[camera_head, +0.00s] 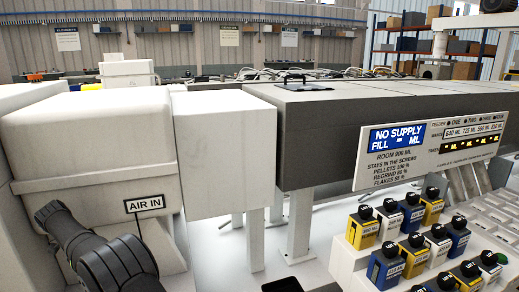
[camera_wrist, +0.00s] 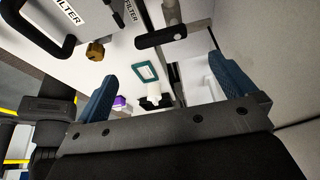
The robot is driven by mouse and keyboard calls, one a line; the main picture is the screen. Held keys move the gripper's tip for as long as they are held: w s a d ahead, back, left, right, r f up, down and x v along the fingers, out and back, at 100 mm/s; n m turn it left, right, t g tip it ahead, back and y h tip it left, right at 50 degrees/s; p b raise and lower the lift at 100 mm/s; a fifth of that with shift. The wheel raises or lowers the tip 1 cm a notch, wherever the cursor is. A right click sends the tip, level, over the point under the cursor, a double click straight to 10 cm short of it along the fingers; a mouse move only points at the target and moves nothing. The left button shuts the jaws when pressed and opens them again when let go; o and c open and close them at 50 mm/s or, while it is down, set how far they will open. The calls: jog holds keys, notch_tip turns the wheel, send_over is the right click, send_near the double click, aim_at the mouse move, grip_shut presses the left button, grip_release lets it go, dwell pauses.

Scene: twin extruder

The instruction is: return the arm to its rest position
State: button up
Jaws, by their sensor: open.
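My gripper (camera_wrist: 162,67) shows in the wrist view with its two blue fingers spread wide apart. It is open, and nothing is held between the fingers. Beyond the fingers are a white panel, a small teal-framed plate (camera_wrist: 145,73) and a small white part (camera_wrist: 154,93). I cannot make out my gripper in the head view, so its place relative to the machine there cannot be told.
The head view shows a large white housing (camera_head: 85,140) marked AIR IN, a long grey extruder body (camera_head: 310,120), a supply sign (camera_head: 412,152) and several yellow and blue bottles (camera_head: 387,262) at lower right. In the wrist view, black handles (camera_wrist: 160,37) and a brass knob (camera_wrist: 95,50) stand near the fingers.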

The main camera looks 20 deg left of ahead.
jog(key=x, duration=1.1)
jog(key=shift+w, duration=0.1)
jog(key=shift+r, duration=0.1)
jog(key=v, duration=1.7)
jog(key=x, duration=1.7)
jog(key=n, duration=0.2)
jog(key=d+n+t+y, duration=0.1)
jog(key=shift+w+n, duration=0.3)
jog(key=n, duration=0.1)
jog(key=n+y, duration=0.1)
jog(key=n, duration=0.1)
jog(key=shift+w+d+n+y, duration=0.3)
jog(key=shift+w+n, duration=0.1)
jog(key=shift+w+d+n+y, duration=0.1)
jog(key=shift+w+n+y, duration=0.3)
jog(key=shift+n, duration=0.85)
jog(key=shift+w+a+n+y, duration=0.1)
jog(key=shift+w+n+y, duration=0.3)
jog(key=shift+n, duration=0.8)
jog(key=shift+w+d+n+y, duration=0.1)
jog(key=shift+w+n+y, duration=0.3)
jog(key=shift+n, duration=0.85)
jog(key=shift+s, duration=0.15)
